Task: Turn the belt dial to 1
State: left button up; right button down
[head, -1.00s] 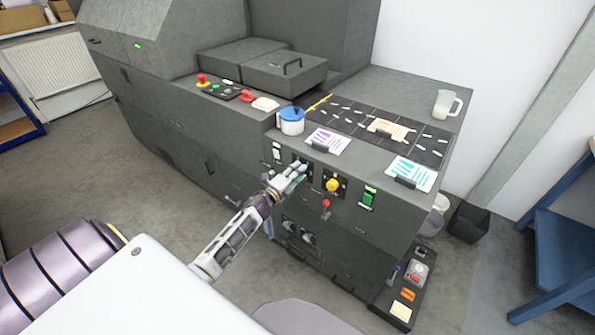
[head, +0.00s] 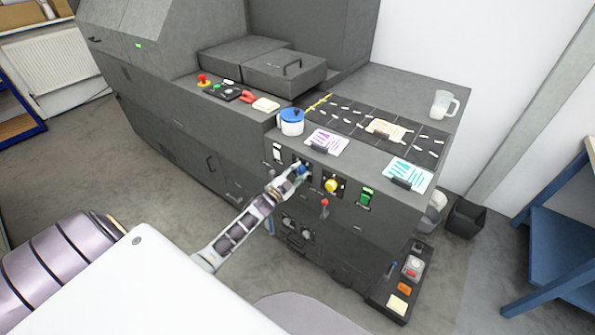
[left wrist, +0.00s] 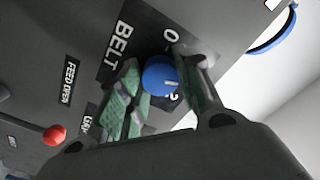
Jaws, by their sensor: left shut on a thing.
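The belt dial is a round blue knob (left wrist: 160,76) on a dark plate lettered BELT in the left wrist view. It also shows on the machine's front in the head view (head: 302,169). A pale pointer mark on the knob points roughly right in the left wrist view. A 0 shows above the knob and a partly covered 2 below it; no 1 is visible. My left gripper (left wrist: 163,88) is shut on the knob, one green-padded finger on each side. It reaches the panel from the lower left in the head view (head: 297,174). My right gripper is out of view.
A yellow knob (head: 331,186), a green switch (head: 366,197) and a red-tipped lever (head: 325,203) sit right of the dial. A blue-lidded tub (head: 291,122) stands above it. In the left wrist view, a red ball knob (left wrist: 54,134) is at lower left.

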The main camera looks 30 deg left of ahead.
pick_arm(q)
jog(key=shift+a+n+p, duration=0.1)
jog(key=shift+n+p, duration=0.25)
jog(key=shift+n, duration=0.95)
jog(key=shift+f, duration=0.1)
jog(key=o, duration=1.1)
jog(key=shift+c, duration=0.2)
jog(key=shift+s, duration=0.1)
jog(key=s, duration=1.1)
jog(key=shift+s+a, duration=0.35)
